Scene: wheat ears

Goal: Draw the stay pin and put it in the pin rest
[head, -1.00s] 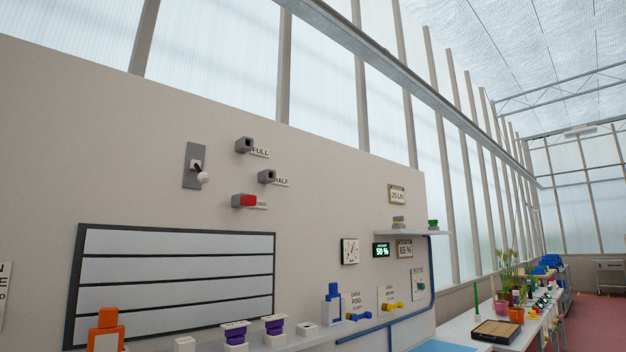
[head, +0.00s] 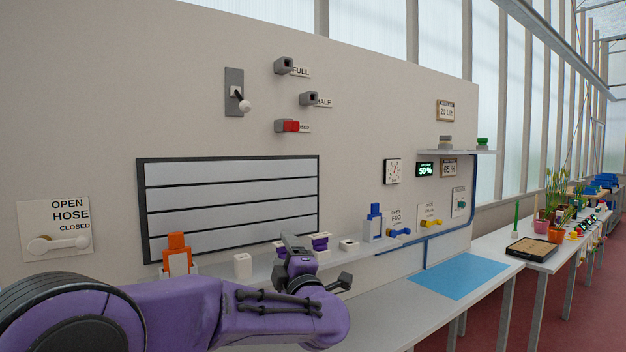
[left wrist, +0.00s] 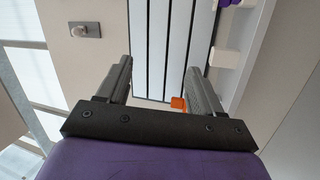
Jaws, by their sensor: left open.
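A red block-shaped piece (head: 290,126), apparently the stay pin, sits in the lowest of three grey sockets on the wall panel. The upper sockets, marked FULL (head: 284,66) and HALF (head: 309,99), look empty. My left gripper (head: 320,266) is open and empty in front of the shelf, well below and apart from the red piece. In the left wrist view its two fingers (left wrist: 160,66) are spread, with the slatted vent beyond them. White blocks stand on the shelf, a left one (head: 242,265) and a right one (head: 349,245); I cannot tell which is the pin rest.
The slatted vent (head: 232,215) is behind my left arm. The narrow shelf (head: 268,271) holds an orange piece (head: 177,250), purple-and-white pieces (head: 320,242) and a blue piece (head: 375,220). A lever switch (head: 238,98) is left of the sockets. A blue mat (head: 455,276) lies clear on the bench.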

